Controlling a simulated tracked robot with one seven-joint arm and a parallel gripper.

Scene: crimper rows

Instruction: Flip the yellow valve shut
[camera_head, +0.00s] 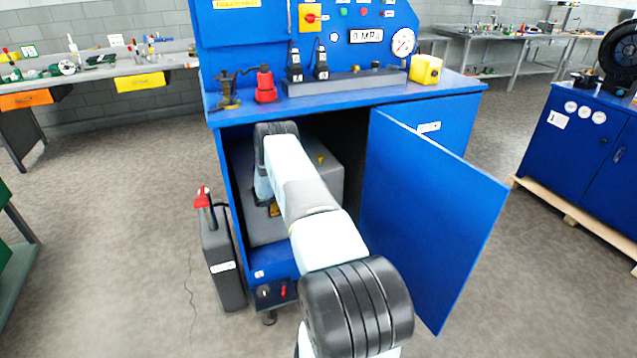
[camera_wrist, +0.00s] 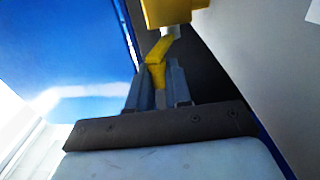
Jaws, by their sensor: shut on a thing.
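The yellow valve handle (camera_wrist: 157,64) shows in the wrist view, slanting down from a yellow block (camera_wrist: 172,12) with a pale stem between them. My gripper (camera_wrist: 158,80) has its two grey fingers on either side of the handle's lower end and is shut on it. In the head view my arm reaches into the open blue cabinet (camera_head: 222,165), and my gripper is hidden there behind the arm. A small yellow part (camera_head: 321,160) shows on the grey box inside, and I cannot tell if it belongs to the valve.
The blue cabinet door (camera_head: 430,215) stands open to the right of my arm. A grey box (camera_head: 325,158) fills much of the cabinet. A dark canister with a red top (camera_head: 222,260) stands on the floor at the left. Open floor lies farther left.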

